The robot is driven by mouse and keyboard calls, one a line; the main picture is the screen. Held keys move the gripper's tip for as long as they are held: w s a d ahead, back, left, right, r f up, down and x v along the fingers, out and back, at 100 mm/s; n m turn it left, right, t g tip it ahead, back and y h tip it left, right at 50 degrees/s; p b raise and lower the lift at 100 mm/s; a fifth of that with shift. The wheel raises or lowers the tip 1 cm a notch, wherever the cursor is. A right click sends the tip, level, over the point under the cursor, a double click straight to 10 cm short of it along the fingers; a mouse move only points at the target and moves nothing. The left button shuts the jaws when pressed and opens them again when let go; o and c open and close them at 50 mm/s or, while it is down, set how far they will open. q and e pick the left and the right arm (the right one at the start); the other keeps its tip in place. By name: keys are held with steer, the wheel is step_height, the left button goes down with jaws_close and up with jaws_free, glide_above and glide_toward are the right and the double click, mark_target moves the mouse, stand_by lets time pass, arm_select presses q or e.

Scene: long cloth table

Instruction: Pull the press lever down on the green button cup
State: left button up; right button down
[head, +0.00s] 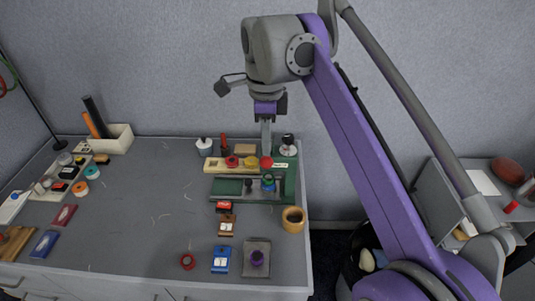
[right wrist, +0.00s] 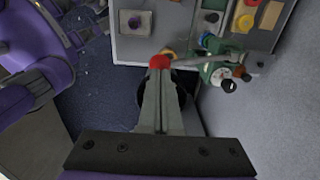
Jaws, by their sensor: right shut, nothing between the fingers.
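The green press (head: 288,166) stands at the right end of the table, with a green base plate (head: 228,188) in front. In the right wrist view the green press (right wrist: 213,72) has a grey lever (right wrist: 196,62) ending in a red ball knob (right wrist: 160,61). The red knob also shows in the head view (head: 266,162). My right gripper (head: 266,149) points down, shut and empty, with its tips at the red knob. In the right wrist view its fingertips (right wrist: 160,75) overlap the knob; I cannot tell if they touch. A small blue-green cup (head: 268,183) sits by the base plate. My left gripper is out of view.
A wooden strip (head: 222,165) with red and yellow buttons lies beside the press. A blue block (head: 221,260) and a grey plate with a purple knob (head: 257,257) lie in front. The table's middle is mostly clear.

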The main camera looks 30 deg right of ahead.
mark_target(266, 163)
steer(key=shift+f+b, duration=0.45)
steer(key=shift+f, duration=0.45)
steer(key=shift+s+a+f+b, duration=0.1)
steer(key=shift+s+f+b, duration=0.15)
steer(key=shift+f, duration=0.25)
steer(key=shift+s+a+f+b, duration=0.1)
steer(key=shift+f+b, duration=0.2)
steer(key=shift+f, duration=0.2)
steer(key=shift+s+a+f+b, duration=0.1)
steer(key=shift+s+f+b, duration=0.15)
steer(key=shift+f, duration=0.35)
steer(key=f, duration=0.1)
steer(key=f+b, duration=0.1)
steer(key=f, duration=0.1)
steer(key=shift+s+a+b, duration=0.2)
steer(key=shift+s+b, duration=0.05)
steer(key=shift+b, duration=0.1)
steer(key=shift+f, duration=0.1)
step_height(266, 163, down, 3)
steer(key=shift+s+f+b, duration=0.1)
steer(key=shift+b, duration=0.6)
